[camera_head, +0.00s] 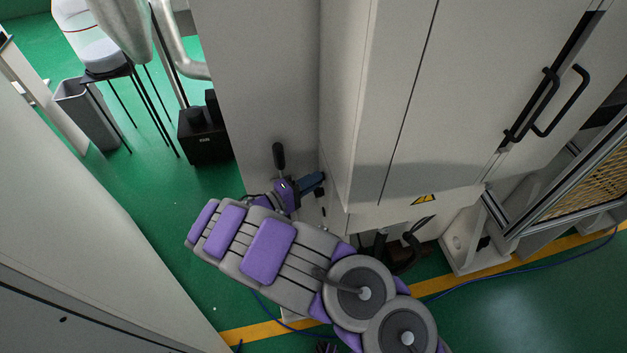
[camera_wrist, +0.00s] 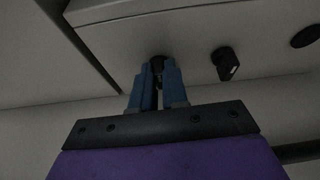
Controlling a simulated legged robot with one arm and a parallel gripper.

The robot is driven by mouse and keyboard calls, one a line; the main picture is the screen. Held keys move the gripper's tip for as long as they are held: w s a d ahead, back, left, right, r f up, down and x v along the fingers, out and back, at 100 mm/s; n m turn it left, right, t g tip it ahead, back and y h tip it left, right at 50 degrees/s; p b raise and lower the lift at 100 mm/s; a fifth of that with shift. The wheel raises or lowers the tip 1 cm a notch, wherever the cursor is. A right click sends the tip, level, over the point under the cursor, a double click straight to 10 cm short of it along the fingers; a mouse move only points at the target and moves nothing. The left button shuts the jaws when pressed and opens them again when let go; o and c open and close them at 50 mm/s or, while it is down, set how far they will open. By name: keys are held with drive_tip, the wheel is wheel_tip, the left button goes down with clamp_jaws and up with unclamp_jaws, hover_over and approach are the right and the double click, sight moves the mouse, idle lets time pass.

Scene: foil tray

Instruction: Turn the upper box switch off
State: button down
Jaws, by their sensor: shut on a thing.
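The grey cabinet side (camera_head: 350,100) carries a row of small black box switches. My gripper (camera_head: 313,181) is at this side, low on the cabinet. In the wrist view, my gripper's blue fingers (camera_wrist: 157,88) are closed around a small black switch (camera_wrist: 157,63), mostly hidden between the fingertips. A second black switch (camera_wrist: 227,64) sits to its right on the same panel, and a dark round part (camera_wrist: 306,37) is further right. In the head view, a small black switch (camera_head: 319,195) shows just below the fingers. The held switch's exact angle is hidden.
A black lever handle (camera_head: 279,156) stands up close to my wrist. The cabinet doors have black bar handles (camera_head: 545,100). A black box (camera_head: 205,130) and a grey bin (camera_head: 87,113) stand at the left. Green floor (camera_head: 150,190) is free between the cabinets.

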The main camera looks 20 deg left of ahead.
drive_tip(key=shift+a+r+n+g+y+p, duration=0.2)
drive_tip(key=shift+n+g+p, duration=0.5)
drive_tip(key=shift+n+p, duration=0.55)
drive_tip(key=shift+a+f+n+g+y+p, duration=0.1)
drive_tip(key=shift+a+n+g+p, duration=0.15)
drive_tip(key=shift+n+g+p, duration=0.95)
drive_tip(key=shift+n+t+b, duration=0.35)
drive_tip(key=shift+n+t, duration=0.15)
drive_tip(key=shift+n, duration=0.05)
drive_tip(key=c, duration=1.2)
unclamp_jaws()
drive_tip(key=shift+a, duration=0.2)
drive_tip(key=shift+o, duration=0.3)
drive_tip(key=shift+d, duration=0.15)
drive_tip(key=shift+r, duration=0.1)
drive_tip(key=v, duration=1.7)
drive_tip(key=shift+a+f, duration=0.2)
drive_tip(key=shift+a, duration=0.1)
